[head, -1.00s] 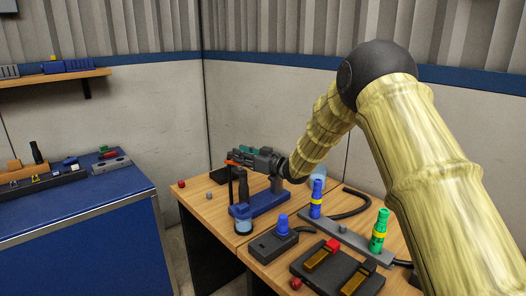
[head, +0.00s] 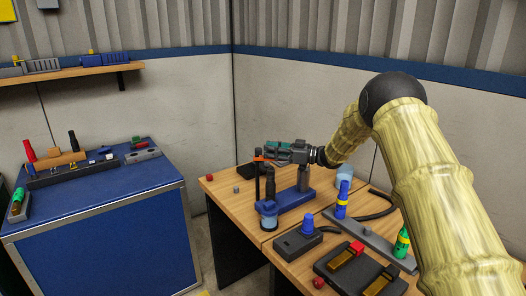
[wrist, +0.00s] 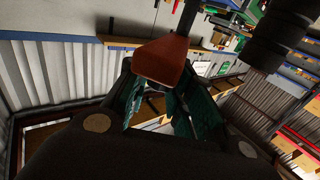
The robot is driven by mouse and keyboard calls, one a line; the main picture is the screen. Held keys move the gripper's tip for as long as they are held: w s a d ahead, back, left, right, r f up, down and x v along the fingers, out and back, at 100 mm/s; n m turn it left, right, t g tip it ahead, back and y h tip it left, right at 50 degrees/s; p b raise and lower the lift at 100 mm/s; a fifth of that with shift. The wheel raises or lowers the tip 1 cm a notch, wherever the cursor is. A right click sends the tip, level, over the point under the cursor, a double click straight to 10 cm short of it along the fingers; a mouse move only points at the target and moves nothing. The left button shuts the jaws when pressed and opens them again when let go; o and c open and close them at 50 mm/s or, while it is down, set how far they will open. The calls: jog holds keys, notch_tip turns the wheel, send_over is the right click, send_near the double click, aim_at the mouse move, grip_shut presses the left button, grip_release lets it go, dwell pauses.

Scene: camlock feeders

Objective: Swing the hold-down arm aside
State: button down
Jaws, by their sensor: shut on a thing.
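The fixture with a blue base (head: 290,202) stands on the wooden table, with a grey post at its right end and a dark upright cylinder at its left. The orange hold-down arm (head: 259,157) shows at the fixture's top left. In the wrist view its orange-brown paddle end (wrist: 163,60) lies between the green fingers. My gripper (head: 277,151) reaches in from the right over the fixture and is shut on this arm. My gripper hides much of the arm's length and its pivot.
A dark box with a blue knob (head: 298,241), a grey bar with blue and green plugs (head: 371,239) and a black tray (head: 360,272) stand in front and to the right. A blue-topped bench (head: 98,190) with several parts is at left, beyond a floor gap.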

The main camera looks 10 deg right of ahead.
dwell(0.3)
jog(key=c, duration=1.2)
grip_release()
jog(key=v, duration=1.2)
